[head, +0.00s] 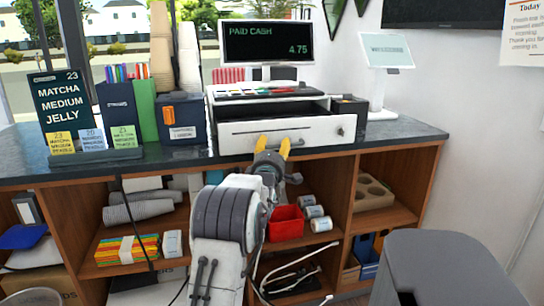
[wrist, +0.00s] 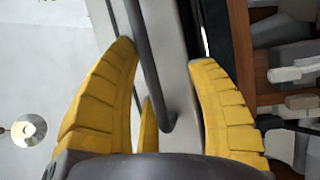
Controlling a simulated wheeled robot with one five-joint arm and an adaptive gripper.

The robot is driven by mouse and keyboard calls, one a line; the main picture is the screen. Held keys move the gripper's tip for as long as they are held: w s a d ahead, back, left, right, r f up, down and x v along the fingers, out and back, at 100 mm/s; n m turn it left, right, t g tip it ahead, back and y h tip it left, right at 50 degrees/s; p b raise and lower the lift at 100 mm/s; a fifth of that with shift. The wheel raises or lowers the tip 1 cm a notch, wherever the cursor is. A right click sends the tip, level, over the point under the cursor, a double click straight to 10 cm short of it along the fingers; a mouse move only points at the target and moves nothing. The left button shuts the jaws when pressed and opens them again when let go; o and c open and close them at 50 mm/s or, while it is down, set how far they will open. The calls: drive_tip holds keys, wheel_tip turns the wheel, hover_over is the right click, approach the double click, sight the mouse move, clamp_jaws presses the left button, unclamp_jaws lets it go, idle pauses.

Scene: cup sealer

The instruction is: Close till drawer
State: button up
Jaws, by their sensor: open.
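The till drawer (head: 312,133) is a white-fronted drawer with a round lock at its right. It stands pulled out, with its dark inside showing behind the front. In the wrist view, a dark grey bar, which looks like the drawer handle (wrist: 153,75), runs between the open fingers of my gripper (wrist: 165,75). The pale drawer front (wrist: 178,40) shows behind it. I cannot tell whether the fingers touch the bar.
The till screen (head: 267,42) reads "PAID CASH 4.75". A dark counter (head: 405,132) carries the till, a menu sign (head: 62,100) and a small tablet stand (head: 386,52). Below are wooden shelves with a red bin (head: 286,222). A grey block (head: 440,265) stands at front right.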

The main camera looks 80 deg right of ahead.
drive_tip(key=shift+w+a+f, duration=0.1)
drive_tip(key=shift+a+f, duration=0.25)
drive_tip(key=shift+a, duration=0.3)
drive_tip(key=shift+a+f, duration=0.4)
drive_tip(key=shift+a, duration=0.25)
drive_tip(key=shift+w+a+f, duration=0.1)
drive_tip(key=shift+a+f, duration=0.25)
drive_tip(key=shift+a, duration=0.3)
drive_tip(key=a+b, duration=0.7)
drive_tip(key=a, duration=0.1)
drive_tip(key=shift+a+b, duration=0.15)
drive_tip(key=shift+b, duration=0.15)
drive_tip(key=shift+f+b, duration=0.1)
drive_tip(key=shift+b, duration=0.35)
idle(0.3)
